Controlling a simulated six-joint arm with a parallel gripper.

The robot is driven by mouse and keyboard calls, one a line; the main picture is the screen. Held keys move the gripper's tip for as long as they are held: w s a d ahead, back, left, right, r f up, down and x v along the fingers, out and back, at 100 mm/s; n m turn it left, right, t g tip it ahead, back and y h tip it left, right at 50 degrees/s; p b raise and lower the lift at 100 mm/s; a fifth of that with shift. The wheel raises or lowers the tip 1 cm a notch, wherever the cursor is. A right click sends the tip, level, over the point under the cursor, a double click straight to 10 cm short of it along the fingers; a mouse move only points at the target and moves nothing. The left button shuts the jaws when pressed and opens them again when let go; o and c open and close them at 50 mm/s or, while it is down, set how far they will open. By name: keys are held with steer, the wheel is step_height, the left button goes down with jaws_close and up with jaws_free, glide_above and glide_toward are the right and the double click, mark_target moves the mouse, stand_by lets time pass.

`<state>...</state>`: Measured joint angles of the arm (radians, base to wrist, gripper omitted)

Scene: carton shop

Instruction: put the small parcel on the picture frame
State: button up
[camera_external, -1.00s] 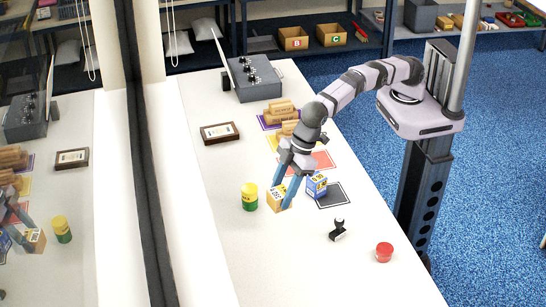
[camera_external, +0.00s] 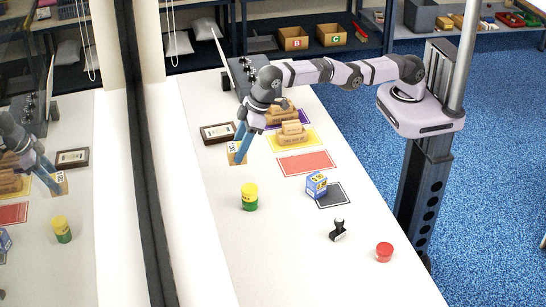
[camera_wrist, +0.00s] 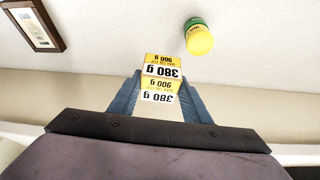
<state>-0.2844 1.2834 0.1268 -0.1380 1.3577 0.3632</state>
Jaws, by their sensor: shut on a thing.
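The small parcel (camera_external: 233,157) is a tan box with a white label, held between my blue fingers. In the wrist view the parcel (camera_wrist: 161,72) shows yellow and white faces printed with weights such as 380 g. My gripper (camera_external: 240,150) is shut on it, and the fingers point down. The picture frame (camera_external: 204,138) lies flat on the table, dark-rimmed with a pale middle. The parcel is just to its front right in the outside view, and its height above the table is hard to tell. In the wrist view the frame (camera_wrist: 35,24) is at the top left, apart from the parcel.
A yellow-and-green can (camera_external: 249,197) stands in front. Wooden blocks (camera_external: 291,138) rest on coloured mats to the right. A stamp (camera_external: 338,230) and red jar (camera_external: 384,252) are nearer. A grey case (camera_external: 253,82) stands behind.

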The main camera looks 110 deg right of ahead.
steer(key=d+r+m+h+p, duration=0.1)
steer(key=d+r+m+h, duration=0.2)
steer(key=d, duration=2.1)
steer(key=s+d+m+y, duration=0.1)
steer(key=s+d+m, duration=0.15)
steer(key=d, duration=0.65)
steer(key=shift+s+a+f+n+y, duration=0.1)
steer(key=shift+a+f+n+y, duration=0.45)
steer(key=shift+n, duration=0.5)
steer(key=shift+s+a+f+n+y, duration=0.1)
steer(key=shift+a+f+n+y, duration=0.15)
steer(key=shift+a+f+n, duration=0.6)
steer(key=shift+a+f+n+y, duration=0.15)
steer(key=shift+f+n+y, duration=0.3)
steer(key=shift+n, duration=0.8)
steer(key=shift+f, duration=0.1)
steer(key=p, duration=0.4)
glide_above(224, 134)
steer(key=s, duration=0.2)
steer(key=shift+s+a+f, duration=0.1)
steer(key=shift+f, duration=2.4)
steer(key=shift+s+a+f, duration=0.1)
steer(key=shift+f, duration=2.35)
